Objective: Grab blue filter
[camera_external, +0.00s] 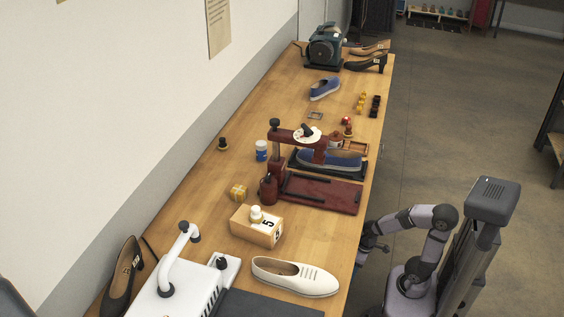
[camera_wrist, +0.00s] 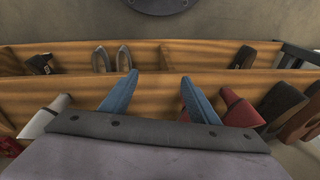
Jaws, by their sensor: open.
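I cannot make out a thing that is clearly a blue filter in either view. A small jar with a blue and white body (camera_external: 261,151) stands on the workbench (camera_external: 225,185), left of the dark red press. My gripper (camera_external: 366,248) is low at the bench's right edge, apart from the jar; its fingertips are too small to tell there. In the wrist view my gripper (camera_wrist: 160,88) shows two blue fingers spread wide with nothing between them. They point toward a wooden shelf unit.
A dark red press (camera_external: 290,136) holds a blue shoe (camera_external: 330,160). Another blue shoe (camera_external: 325,88) lies farther back. A numbered wooden block (camera_external: 254,228) and cream shoe (camera_external: 296,277) are nearer. The wooden shelf (camera_wrist: 220,92) carries several shoes. Open floor lies right of the bench.

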